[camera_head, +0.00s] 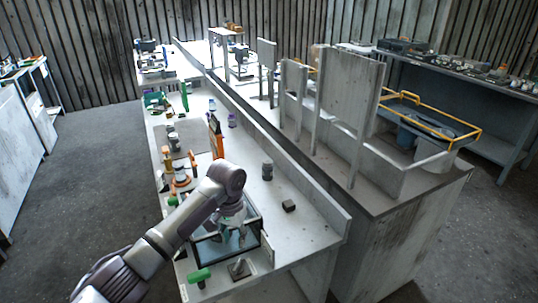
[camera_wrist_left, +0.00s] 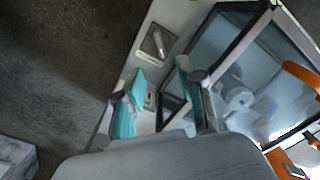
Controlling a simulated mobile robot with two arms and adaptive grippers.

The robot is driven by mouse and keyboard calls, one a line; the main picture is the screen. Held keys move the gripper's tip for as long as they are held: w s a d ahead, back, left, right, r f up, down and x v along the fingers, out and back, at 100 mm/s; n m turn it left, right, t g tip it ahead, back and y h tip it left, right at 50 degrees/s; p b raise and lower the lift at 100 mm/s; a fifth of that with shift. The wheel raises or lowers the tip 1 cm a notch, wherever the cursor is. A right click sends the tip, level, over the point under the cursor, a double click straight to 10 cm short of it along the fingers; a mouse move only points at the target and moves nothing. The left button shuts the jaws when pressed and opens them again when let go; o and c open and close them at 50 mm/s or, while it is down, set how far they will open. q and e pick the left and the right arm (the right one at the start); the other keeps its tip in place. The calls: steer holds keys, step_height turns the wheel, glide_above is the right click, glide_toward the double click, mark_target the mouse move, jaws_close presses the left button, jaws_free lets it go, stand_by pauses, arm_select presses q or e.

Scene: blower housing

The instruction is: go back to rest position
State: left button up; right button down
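My left arm comes in from the lower left in the head view. Its gripper (camera_head: 234,232) hangs over a black-framed bin (camera_head: 208,252) near the front end of the long workbench. In the left wrist view the two teal fingertips (camera_wrist_left: 155,95) stand apart with nothing held between them. The bin (camera_wrist_left: 208,55) lies beside and beyond the fingers there, with a grey round part (camera_wrist_left: 235,92) inside it. My right gripper is not in view.
A green-handled item (camera_head: 200,275) and a small metal piece on a plate (camera_head: 240,268) lie at the bench's front edge. A dark block (camera_head: 289,206) and a grey cylinder (camera_head: 267,170) stand to the right. Floor at left is clear.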

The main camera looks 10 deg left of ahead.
arm_select(q)
steer(key=s+d+f+m+t+h, duration=0.1)
steer(key=s+d+f, duration=0.2)
steer(key=s+f, duration=0.35)
steer(key=s+d+f+m+h, duration=0.1)
steer(key=s+d+f, duration=0.2)
steer(key=s, duration=0.7)
steer(key=s+a+r+n+t+y, duration=0.1)
steer(key=s+a+r, duration=0.1)
steer(key=s+a, duration=0.5)
steer(key=s+a+r+n+t+y, duration=0.1)
steer(key=s+a+r+t, duration=0.1)
steer(key=s, duration=0.8)
step_height(320, 180, down, 25)
steer(key=g, duration=0.2)
steer(key=s+a+f+g+b, duration=0.1)
steer(key=s+a+f, duration=0.2)
steer(key=s+f, duration=1.5)
steer(key=shift+f+b, duration=0.3)
steer(key=shift+f, duration=0.25)
